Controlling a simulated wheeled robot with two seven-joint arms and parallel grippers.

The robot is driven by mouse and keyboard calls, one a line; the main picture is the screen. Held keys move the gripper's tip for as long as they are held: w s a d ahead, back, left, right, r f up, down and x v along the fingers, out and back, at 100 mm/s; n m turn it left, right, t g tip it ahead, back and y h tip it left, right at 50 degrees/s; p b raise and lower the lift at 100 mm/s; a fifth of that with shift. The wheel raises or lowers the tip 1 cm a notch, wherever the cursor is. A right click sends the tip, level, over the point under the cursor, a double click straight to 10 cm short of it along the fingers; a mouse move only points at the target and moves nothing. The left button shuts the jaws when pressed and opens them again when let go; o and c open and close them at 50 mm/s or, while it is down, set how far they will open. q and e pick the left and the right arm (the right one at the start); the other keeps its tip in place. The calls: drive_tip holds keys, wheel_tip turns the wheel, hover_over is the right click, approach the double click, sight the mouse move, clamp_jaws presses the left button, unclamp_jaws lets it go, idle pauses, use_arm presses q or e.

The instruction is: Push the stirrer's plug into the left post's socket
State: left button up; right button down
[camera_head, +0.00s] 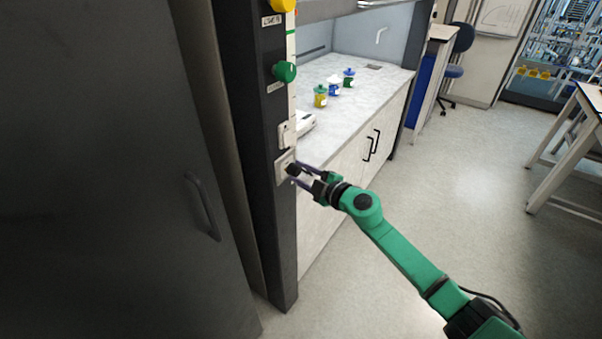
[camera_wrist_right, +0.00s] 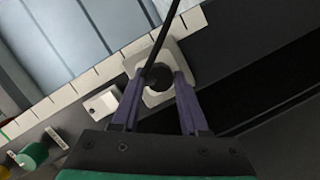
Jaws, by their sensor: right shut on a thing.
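My right gripper (camera_head: 297,176) is at the left post (camera_head: 257,130) of the fume hood, at the lower socket. It is shut on the stirrer's black plug (camera_head: 292,169). In the right wrist view my right gripper (camera_wrist_right: 162,100) has its two purple fingers on either side of the round plug (camera_wrist_right: 158,76), and a black cable runs up from it. The plug is in front of the white socket (camera_wrist_right: 182,58), overlapping its middle; I cannot tell how deep it sits. The socket's plate (camera_head: 280,166) shows beside the plug in the head view. My left gripper is not in view.
A white switch (camera_head: 286,133) and a green knob (camera_head: 285,72) are on the post above the socket. Small coloured bottles (camera_head: 333,85) and a white device (camera_head: 305,123) stand on the hood's worktop (camera_head: 368,92). A dark cabinet (camera_head: 100,150) fills the left.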

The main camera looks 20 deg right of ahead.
drive_tip(key=shift+w+a, duration=0.3)
drive_tip(key=shift+w, duration=0.05)
drive_tip(key=shift+c, duration=1.7)
unclamp_jaws()
drive_tip(key=shift+s+d, duration=0.2)
drive_tip(key=shift+s, duration=0.1)
drive_tip(key=b+v, duration=0.1)
drive_tip(key=v, duration=1.3)
